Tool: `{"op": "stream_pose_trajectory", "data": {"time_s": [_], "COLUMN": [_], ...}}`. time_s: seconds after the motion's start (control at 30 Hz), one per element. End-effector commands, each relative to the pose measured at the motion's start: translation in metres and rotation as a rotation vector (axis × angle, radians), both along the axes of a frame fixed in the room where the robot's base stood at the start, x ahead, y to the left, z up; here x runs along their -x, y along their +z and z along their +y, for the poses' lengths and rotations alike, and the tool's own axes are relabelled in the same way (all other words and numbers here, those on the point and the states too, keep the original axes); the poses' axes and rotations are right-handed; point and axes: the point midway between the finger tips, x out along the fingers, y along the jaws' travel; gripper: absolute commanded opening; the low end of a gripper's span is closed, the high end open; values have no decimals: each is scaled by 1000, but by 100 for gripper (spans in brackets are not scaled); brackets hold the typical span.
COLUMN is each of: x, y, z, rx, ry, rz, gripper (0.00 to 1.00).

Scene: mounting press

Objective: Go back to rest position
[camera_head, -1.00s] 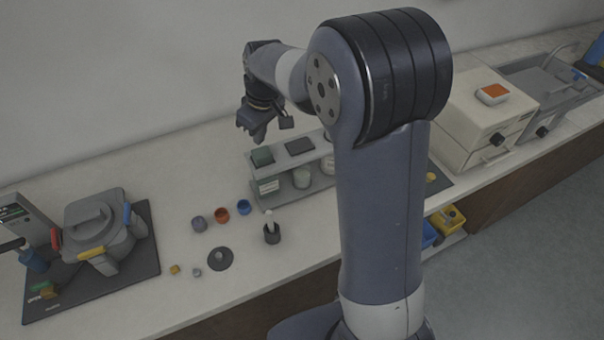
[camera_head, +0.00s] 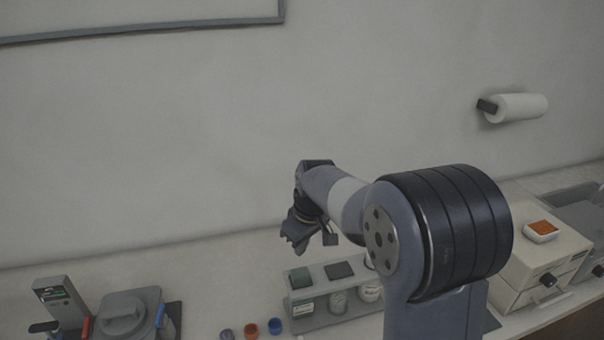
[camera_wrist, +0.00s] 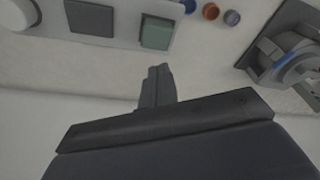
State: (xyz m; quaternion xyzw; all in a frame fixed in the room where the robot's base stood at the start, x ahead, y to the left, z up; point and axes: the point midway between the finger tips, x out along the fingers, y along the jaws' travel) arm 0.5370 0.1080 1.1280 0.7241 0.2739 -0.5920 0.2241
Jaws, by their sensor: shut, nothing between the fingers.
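My gripper (camera_head: 298,243) is in the air above the back of the bench, close to the wall and behind the grey rack. In the wrist view my gripper (camera_wrist: 158,72) has its fingers together with nothing between them. My arm reaches across the right middle of the head view and hides part of the bench and the rack's right end.
A grey rack (camera_head: 318,318) with jars stands below my gripper. Left of it are small cups, including an orange cup (camera_head: 250,331) and a blue cup (camera_head: 275,326). The mounting press (camera_head: 125,315) is at lower left, a cream box (camera_head: 535,262) at right. A paper roll (camera_head: 520,107) hangs on the wall.

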Motion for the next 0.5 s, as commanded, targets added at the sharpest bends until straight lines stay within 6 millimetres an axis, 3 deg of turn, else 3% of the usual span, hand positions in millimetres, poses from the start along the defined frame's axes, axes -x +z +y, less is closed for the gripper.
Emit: {"op": "stream_pose_trajectory", "data": {"time_s": [0.5], "x": [0], "y": [-61], "z": [0], "rx": [0], "ry": [0], "rz": [1], "gripper": [0]}}
